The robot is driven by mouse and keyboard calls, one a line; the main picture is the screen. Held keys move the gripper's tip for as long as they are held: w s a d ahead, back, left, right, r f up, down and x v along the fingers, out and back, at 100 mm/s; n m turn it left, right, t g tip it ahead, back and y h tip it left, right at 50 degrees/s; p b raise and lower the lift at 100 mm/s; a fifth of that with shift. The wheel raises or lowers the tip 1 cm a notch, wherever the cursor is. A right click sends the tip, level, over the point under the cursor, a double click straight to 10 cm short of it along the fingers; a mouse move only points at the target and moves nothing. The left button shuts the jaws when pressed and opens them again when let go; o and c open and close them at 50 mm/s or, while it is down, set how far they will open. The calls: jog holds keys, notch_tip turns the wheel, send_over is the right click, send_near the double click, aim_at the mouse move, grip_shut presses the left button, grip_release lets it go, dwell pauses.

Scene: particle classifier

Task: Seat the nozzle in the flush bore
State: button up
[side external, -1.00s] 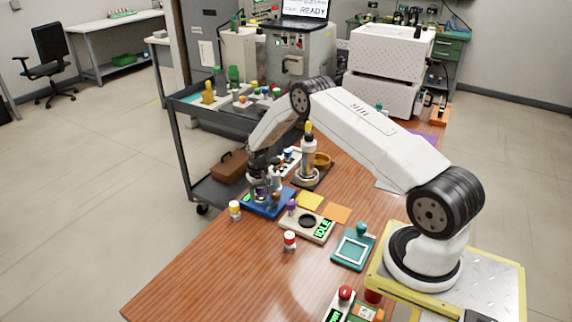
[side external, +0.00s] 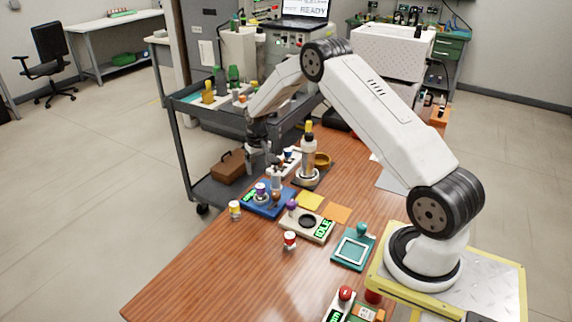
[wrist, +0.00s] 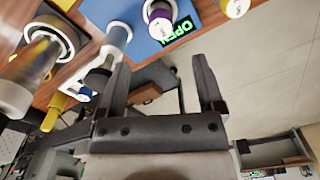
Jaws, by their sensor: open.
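A blue base (side external: 281,208) stands on the wooden bench, with a green lit display (side external: 248,196). A purple-topped white piece (side external: 261,190) stands upright on it, beside a metal and white post (side external: 277,180). The wrist view also shows the purple-topped piece (wrist: 158,20), the post (wrist: 118,38) and the display reading OPEN (wrist: 177,34). I cannot tell for sure which piece is the nozzle, and no bare bore shows. My gripper (side external: 257,148) hangs above and behind the base. In the wrist view its fingers (wrist: 161,68) are apart with nothing between them.
A grey cart (side external: 183,140) stands behind. The bench's front left is clear.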

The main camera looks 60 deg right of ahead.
jog(key=shift+r, duration=0.65)
jog(key=s+a+r+n+t, duration=0.1)
jog(key=s+a+r, duration=0.3)
jog(key=a, duration=0.2)
jog(key=s+a+r+n, duration=0.2)
jog(key=s+a+r, duration=0.15)
jog(key=a, duration=0.35)
jog(key=s+a+r+n, duration=0.1)
jog(key=s+a, duration=0.3)
jog(key=s, duration=0.3)
jog(key=s+a+r+n+t, duration=0.1)
jog(key=s+a+r, duration=0.1)
jog(key=s+a, duration=0.3)
jog(key=s, duration=0.3)
jog(key=shift+a+r+t, duration=0.2)
jog(key=shift+r+t, duration=0.05)
jog(key=shift+t, duration=0.05)
jog(key=shift+c, duration=0.3)
jog(key=shift+w, duration=0.1)
